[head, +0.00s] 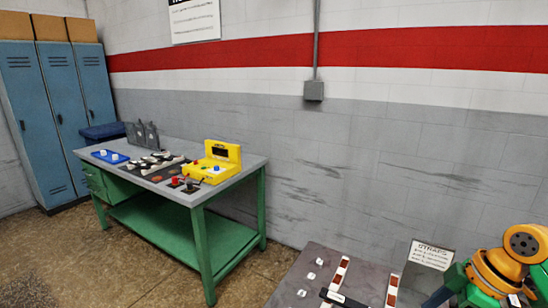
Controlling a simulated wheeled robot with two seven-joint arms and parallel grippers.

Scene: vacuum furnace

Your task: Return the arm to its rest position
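An orange, black and green jointed arm (497,270) shows at the lower right edge, beside the near table. It is cut off by the frame, and I cannot tell for sure whether it is mine. No gripper fingers can be made out on it. My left arm and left gripper are not in view, and neither is my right gripper.
A green workbench (180,198) stands at left with a yellow device (215,163), a blue tray (108,157) and small parts. Blue lockers (42,110) stand behind. A grey near table (312,257) holds striped strips (340,274) and a sign (430,255). Floor between is clear.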

